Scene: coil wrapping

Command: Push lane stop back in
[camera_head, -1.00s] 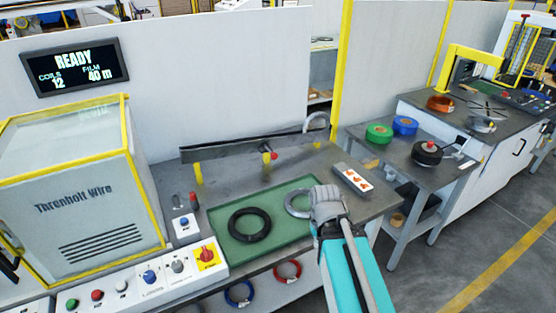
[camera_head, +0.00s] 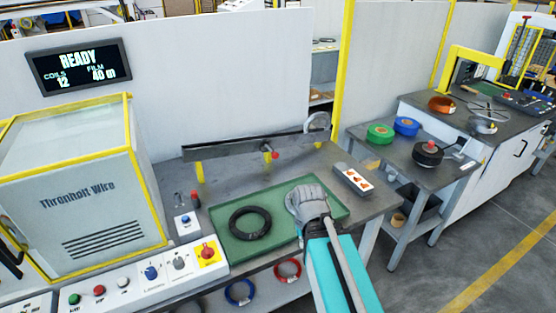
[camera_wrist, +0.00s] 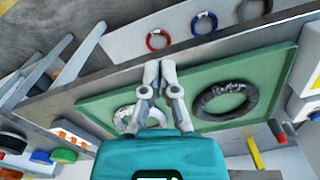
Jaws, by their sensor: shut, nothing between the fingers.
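The lane stop appears to be the red-knobbed piece (camera_head: 275,155) at the middle of the dark rail (camera_head: 240,146) behind the green tray. I cannot tell how far it sticks out. My gripper (camera_head: 306,200) is over the right part of the tray, in front of and to the right of the red knob, apart from it. In the wrist view my gripper (camera_wrist: 160,66) has its fingers together and empty. The red knob cannot be made out in the wrist view.
A grey box with orange marks (camera_head: 353,180) is at the right. A red-topped lever (camera_head: 195,201) stands left of the tray.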

